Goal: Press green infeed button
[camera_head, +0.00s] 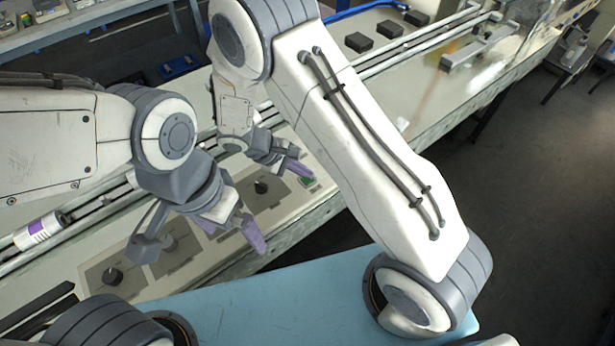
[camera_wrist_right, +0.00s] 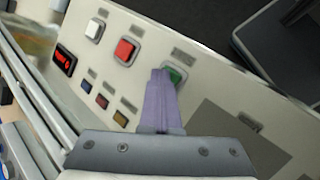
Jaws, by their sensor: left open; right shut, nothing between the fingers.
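The green infeed button (camera_wrist_right: 176,76) sits on the pale control panel in the right wrist view, just beyond my right gripper's fingertips. In the head view the green button (camera_head: 307,182) shows near the panel's edge, close to those tips. My right gripper (camera_wrist_right: 160,73) is shut and empty; its purple fingers overlap the left part of the button in the picture. I cannot tell whether they touch it. My left gripper (camera_head: 200,243) is open and empty above the panel, to the left.
In the right wrist view a red button (camera_wrist_right: 126,50) and a white button (camera_wrist_right: 94,29) lie left of the green one. Black knobs (camera_head: 112,276) stand on the panel. Black blocks (camera_head: 359,42) lie farther back.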

